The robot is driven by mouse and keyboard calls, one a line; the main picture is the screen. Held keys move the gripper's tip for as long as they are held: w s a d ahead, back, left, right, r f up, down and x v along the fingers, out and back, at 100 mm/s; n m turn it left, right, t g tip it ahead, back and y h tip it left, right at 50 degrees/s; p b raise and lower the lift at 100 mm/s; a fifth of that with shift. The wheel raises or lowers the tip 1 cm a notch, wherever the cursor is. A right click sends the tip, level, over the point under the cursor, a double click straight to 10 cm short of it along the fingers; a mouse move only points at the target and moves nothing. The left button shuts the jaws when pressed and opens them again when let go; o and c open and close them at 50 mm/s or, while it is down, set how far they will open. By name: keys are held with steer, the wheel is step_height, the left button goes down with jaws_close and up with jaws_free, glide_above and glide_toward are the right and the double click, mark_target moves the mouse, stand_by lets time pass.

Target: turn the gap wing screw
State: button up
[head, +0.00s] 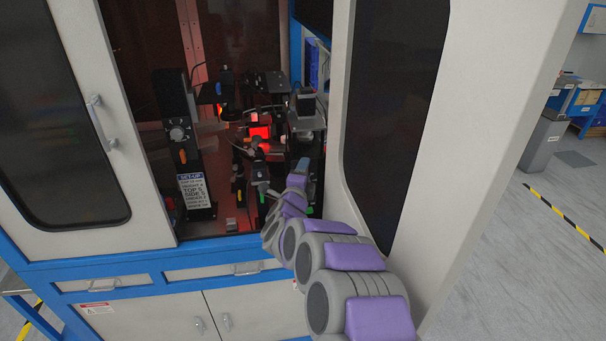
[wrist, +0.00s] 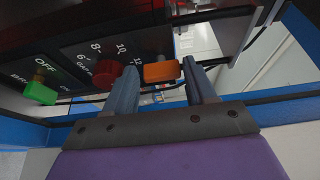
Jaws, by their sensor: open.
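In the wrist view an orange block-shaped piece (wrist: 160,72), which looks like the wing screw, shows between the two fingertips of my gripper (wrist: 160,66). No "gap" label is readable on it. My gripper is open, with one finger to each side of the piece; a small space shows at its left and right, and I cannot tell how deep it sits between them.
A red knob (wrist: 106,75) on a numbered dial is close to the left finger. A green OFF knob (wrist: 40,92) is farther left on the same dark panel. In the head view, my arm passes the cabinet's right door frame (head: 345,130). A sign board (head: 193,190) stands left.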

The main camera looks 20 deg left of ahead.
steer(key=shift+c, duration=0.4)
steer(key=shift+f, duration=0.1)
steer(key=c, duration=0.7)
steer(key=shift+f+n, duration=0.1)
steer(key=shift+n, duration=0.3)
steer(key=shift+d+f+n+t+y+p, duration=0.15)
steer(key=shift+n+t+y, duration=0.35)
steer(key=shift+n, duration=1.3)
steer(key=shift+f+n+t+y+p, duration=0.3)
steer(key=shift+n+y, duration=0.35)
steer(key=shift+n, duration=1.15)
steer(key=shift+d+f+n+t+y, duration=0.1)
steer(key=shift+n+t+y, duration=0.45)
steer(key=shift+n, duration=1.25)
